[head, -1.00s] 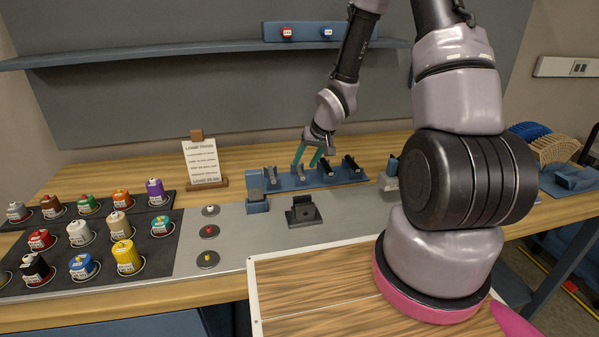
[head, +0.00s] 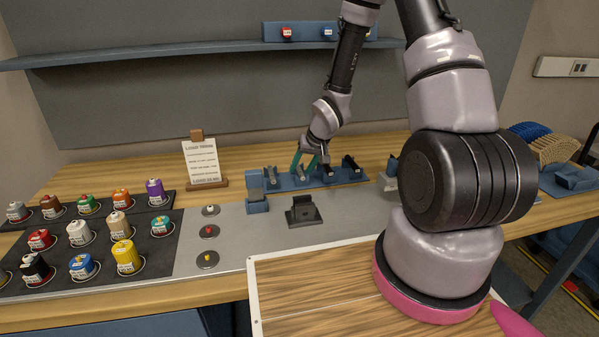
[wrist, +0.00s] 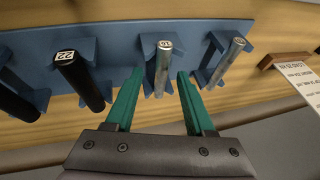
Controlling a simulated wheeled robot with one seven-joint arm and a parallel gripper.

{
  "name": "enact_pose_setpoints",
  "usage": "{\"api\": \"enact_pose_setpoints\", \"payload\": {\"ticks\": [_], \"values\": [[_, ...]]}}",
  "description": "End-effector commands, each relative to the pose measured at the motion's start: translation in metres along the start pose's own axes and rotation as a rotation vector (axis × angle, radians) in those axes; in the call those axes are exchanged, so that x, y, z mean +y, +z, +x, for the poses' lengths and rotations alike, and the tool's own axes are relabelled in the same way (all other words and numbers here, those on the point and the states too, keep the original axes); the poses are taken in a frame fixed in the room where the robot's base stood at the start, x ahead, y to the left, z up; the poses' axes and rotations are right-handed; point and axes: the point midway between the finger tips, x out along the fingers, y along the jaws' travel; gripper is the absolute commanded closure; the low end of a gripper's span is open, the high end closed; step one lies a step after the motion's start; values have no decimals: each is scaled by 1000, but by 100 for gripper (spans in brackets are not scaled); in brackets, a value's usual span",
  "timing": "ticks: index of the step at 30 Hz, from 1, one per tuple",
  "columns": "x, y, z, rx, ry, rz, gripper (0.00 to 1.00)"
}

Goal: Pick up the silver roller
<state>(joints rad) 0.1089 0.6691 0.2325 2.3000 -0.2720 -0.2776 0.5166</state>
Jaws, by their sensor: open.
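My gripper (head: 306,163) is open above the blue rack (head: 341,179) at the back of the bench. In the wrist view its green fingers (wrist: 157,82) stand on either side of a silver roller (wrist: 161,68) with a numbered end. A gap shows on both sides. A second silver roller (wrist: 225,64) lies to the right, outside the fingers; in the head view it is at the rack's left end (head: 272,173). Two black rollers (wrist: 83,82) sit on the other side. In the head view my fingers partly cover the silver roller between them.
A blue upright block (head: 256,190) and a dark stand (head: 304,211) are in front of the rack. A note card (head: 203,162) stands to the left. Colored thread spools (head: 125,257) fill the dark mats at left. A blue shelf (head: 180,55) runs along the wall above.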

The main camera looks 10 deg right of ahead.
Motion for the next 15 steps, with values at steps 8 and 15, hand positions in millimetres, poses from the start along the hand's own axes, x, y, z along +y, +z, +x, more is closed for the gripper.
{"api": "enact_pose_setpoints", "payload": {"ticks": [8,15], "values": [[0,0,0,0,0,0,53],[0,0,0,0,1,0,100]]}}
